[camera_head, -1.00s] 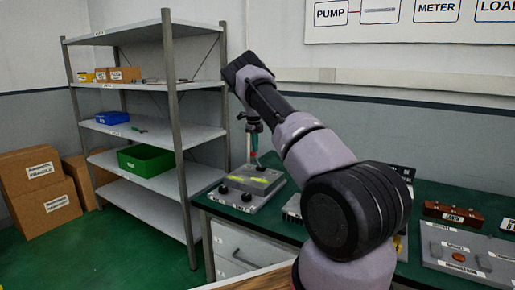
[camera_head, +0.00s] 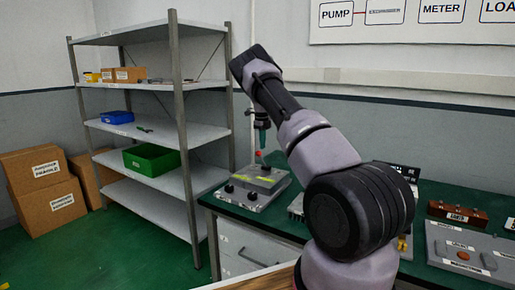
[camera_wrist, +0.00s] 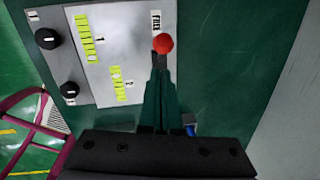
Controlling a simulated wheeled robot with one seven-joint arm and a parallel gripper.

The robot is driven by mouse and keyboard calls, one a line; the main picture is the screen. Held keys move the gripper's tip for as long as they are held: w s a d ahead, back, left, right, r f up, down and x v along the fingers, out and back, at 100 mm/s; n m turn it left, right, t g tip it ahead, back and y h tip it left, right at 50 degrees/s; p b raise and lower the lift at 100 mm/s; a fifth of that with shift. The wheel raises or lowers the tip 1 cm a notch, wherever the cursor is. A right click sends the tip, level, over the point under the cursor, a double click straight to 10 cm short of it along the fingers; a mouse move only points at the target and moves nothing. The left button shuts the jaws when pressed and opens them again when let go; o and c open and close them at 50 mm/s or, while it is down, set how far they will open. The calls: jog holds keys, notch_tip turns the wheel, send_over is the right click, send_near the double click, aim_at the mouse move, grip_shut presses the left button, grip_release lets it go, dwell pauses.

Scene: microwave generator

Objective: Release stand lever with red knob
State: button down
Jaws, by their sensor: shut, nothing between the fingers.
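The red knob (camera_head: 258,155) tops the lever at the back of the grey stand (camera_head: 250,199); in the wrist view the red knob (camera_wrist: 163,43) is beside a "FREE" label (camera_wrist: 156,22). The lever's lower part is largely hidden. My gripper (camera_head: 262,145) points down just above and beside the knob. In the wrist view my gripper's fingers (camera_wrist: 160,66) are together and empty, their tips close by the knob. I cannot tell whether they touch it.
Two black dials (camera_wrist: 47,39) and yellow-green marked scales are on the stand's face. The stand is at the left end of the green bench (camera_head: 290,222), near a metal shelf (camera_head: 185,130). Other modules, including a grey panel (camera_head: 470,245), are to the right.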

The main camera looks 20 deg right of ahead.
notch_tip(320, 180, up, 11)
jog(key=s+a, duration=0.1)
jog(key=shift+f, duration=0.15)
jog(key=shift+s, duration=0.15)
jog(key=s+a+r+n+t+y, duration=0.1)
jog(key=s+a+r+n, duration=0.25)
jog(key=s+r, duration=0.4)
jog(key=s+a+r+n+t+y, duration=0.1)
jog(key=s+a+r+n, duration=0.1)
jog(key=s+r+n, duration=0.5)
jog(key=s+a+r+n+t+y, duration=0.1)
jog(key=s+a+r+n, duration=0.1)
jog(key=s+r, duration=0.5)
jog(key=s+a+f+n+t, duration=0.1)
jog(key=s+a+n, duration=0.2)
jog(key=s, duration=0.6)
jog(key=s+a+f+n+t, duration=0.1)
jog(key=s+a+f+n, duration=0.1)
jog(key=s+n, duration=0.4)
jog(key=s+a+f+n, duration=0.1)
jog(key=s+a+n, duration=0.3)
jog(key=s, duration=0.8)
jog(key=shift+s+a+f+t, duration=0.3)
jog(key=shift+s+a+t, duration=0.1)
jog(key=shift+a, duration=0.2)
